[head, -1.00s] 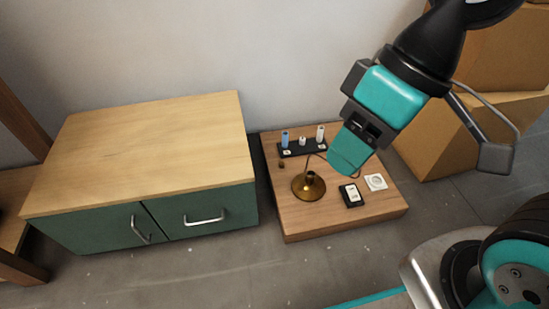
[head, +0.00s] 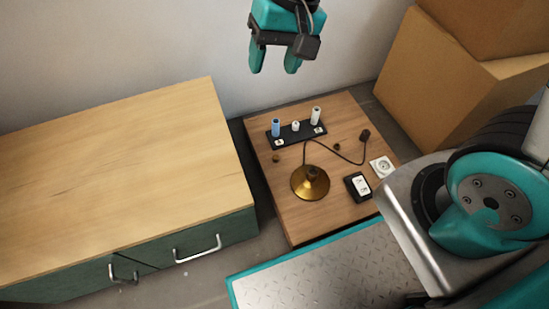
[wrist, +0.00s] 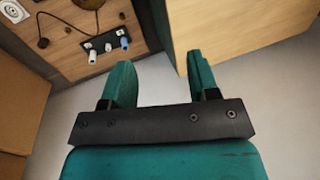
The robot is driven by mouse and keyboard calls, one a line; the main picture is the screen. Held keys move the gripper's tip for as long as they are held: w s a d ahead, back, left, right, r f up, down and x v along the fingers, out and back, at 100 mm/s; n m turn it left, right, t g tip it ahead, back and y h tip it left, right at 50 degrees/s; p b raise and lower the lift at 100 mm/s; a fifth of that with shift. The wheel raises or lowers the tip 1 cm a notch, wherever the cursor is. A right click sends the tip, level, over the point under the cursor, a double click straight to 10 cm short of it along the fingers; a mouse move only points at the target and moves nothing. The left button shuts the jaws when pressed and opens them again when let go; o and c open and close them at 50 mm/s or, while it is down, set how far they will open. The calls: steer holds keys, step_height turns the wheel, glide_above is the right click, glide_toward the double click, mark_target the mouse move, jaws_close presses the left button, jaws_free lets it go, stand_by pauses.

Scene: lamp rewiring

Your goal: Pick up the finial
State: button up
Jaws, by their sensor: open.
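Two small brown knob-like pieces lie on the low wooden platform (head: 262,142): one at the left (head: 276,158) and one at the right (head: 337,147). I cannot tell which is the finial. The right one also shows in the wrist view (wrist: 68,30). My gripper (head: 275,66) is open and empty, above and behind the platform, in front of the wall. In the wrist view my gripper's fingers (wrist: 161,77) are spread, with bare floor and wall beyond them.
The brass lamp base (head: 311,183) stands on the platform with a cord and dark plug (head: 364,134). A black switch box (head: 358,186) and white socket (head: 382,167) are at right. A green cabinet (head: 110,170) stands left, cardboard boxes (head: 470,90) right.

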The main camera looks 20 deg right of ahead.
steer(key=w+f+m+h+b, duration=0.15)
steer(key=w+f+m, duration=0.45)
steer(key=f, duration=0.6)
steer(key=m+h+b, duration=0.2)
steer(key=m+b, duration=0.1)
steer(key=m, duration=0.4)
glide_above(275, 157)
step_height(275, 157, down, 22)
steer(key=f, duration=0.1)
step_height(275, 157, down, 11)
steer(key=b, duration=0.6)
steer(key=shift+s+f, duration=0.1)
step_height(275, 157, down, 6)
steer(key=b, duration=0.5)
steer(key=c, duration=1)
steer(key=shift+r, duration=0.2)
